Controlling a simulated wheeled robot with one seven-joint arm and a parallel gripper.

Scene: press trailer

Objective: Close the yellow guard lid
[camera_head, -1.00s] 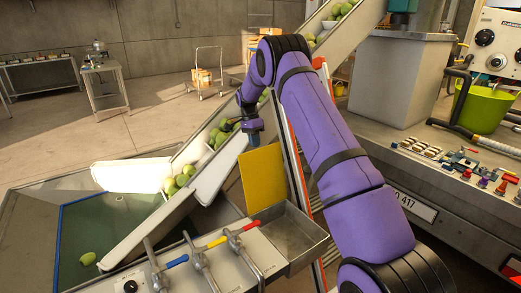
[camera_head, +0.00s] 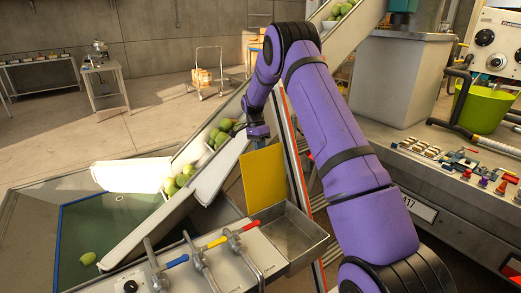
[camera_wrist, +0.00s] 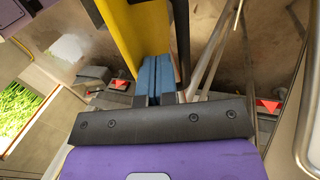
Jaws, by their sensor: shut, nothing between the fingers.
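The yellow guard lid (camera_head: 263,178) stands upright in the head view, at the back left edge of an open metal box (camera_head: 287,234). My gripper (camera_head: 260,142) is at the lid's top edge, on its far side. In the wrist view the lid (camera_wrist: 142,35) shows as a yellow panel right by my blue fingertips (camera_wrist: 158,62). The fingers are together with nothing between them. I cannot tell whether they touch the lid.
Levers with blue, yellow and red grips (camera_head: 218,241) stand left of the box. A conveyor (camera_head: 140,228) carrying green fruit slopes up behind the lid. A water tank (camera_head: 95,235) lies at left. A bench (camera_head: 440,195) with small parts stands at right.

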